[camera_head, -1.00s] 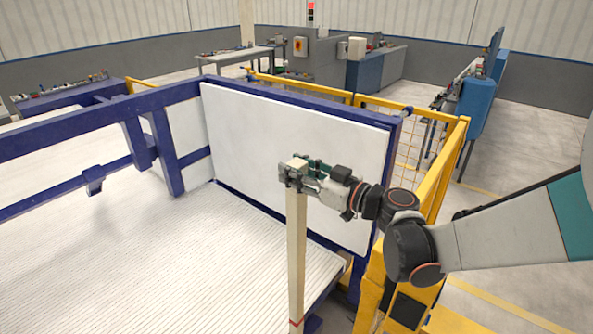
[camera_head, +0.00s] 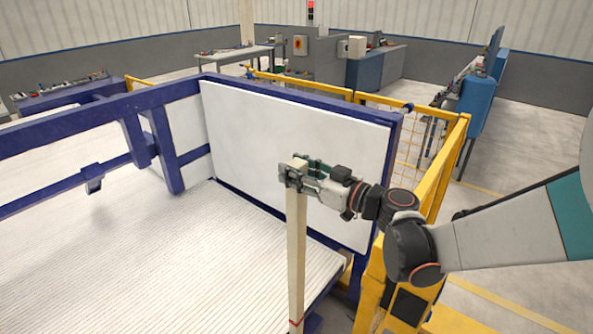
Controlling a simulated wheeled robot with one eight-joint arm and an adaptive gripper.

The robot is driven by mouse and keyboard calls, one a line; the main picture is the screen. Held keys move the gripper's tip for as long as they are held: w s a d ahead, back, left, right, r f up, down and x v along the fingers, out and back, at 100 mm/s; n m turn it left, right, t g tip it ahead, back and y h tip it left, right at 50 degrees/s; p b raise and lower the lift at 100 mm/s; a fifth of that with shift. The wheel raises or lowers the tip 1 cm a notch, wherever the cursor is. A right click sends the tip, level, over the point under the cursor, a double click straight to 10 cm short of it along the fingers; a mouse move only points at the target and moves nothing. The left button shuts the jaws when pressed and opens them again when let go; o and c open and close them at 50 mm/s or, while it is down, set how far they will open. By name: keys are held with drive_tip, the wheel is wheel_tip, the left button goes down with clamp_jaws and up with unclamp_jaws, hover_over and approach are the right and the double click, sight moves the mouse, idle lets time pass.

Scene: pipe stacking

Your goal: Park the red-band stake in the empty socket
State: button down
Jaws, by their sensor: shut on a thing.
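The red-band stake (camera_head: 296,262) is a pale, square wooden post. My arm reaches in from the right. The stake's lower end is out of view below. No socket can be made out in this view.
A blue frame (camera_head: 60,143) with a white panel (camera_head: 290,150) stands behind the stake. A white ribbed bed (camera_head: 110,260) spreads out at left. A yellow fence (camera_head: 447,160) and yellow posts stand close to my arm at right. Benches line the back.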

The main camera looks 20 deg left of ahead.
drive_tip(key=shift+f+b, duration=0.75)
drive_tip(key=shift+f, duration=0.3)
drive_tip(key=shift+f+b, duration=1.05)
drive_tip(key=shift+b, duration=0.05)
drive_tip(key=c, duration=1)
unclamp_jaws()
drive_tip(key=shift+d, duration=0.1)
drive_tip(key=v, duration=1.2)
drive_tip(key=shift+s, duration=0.1)
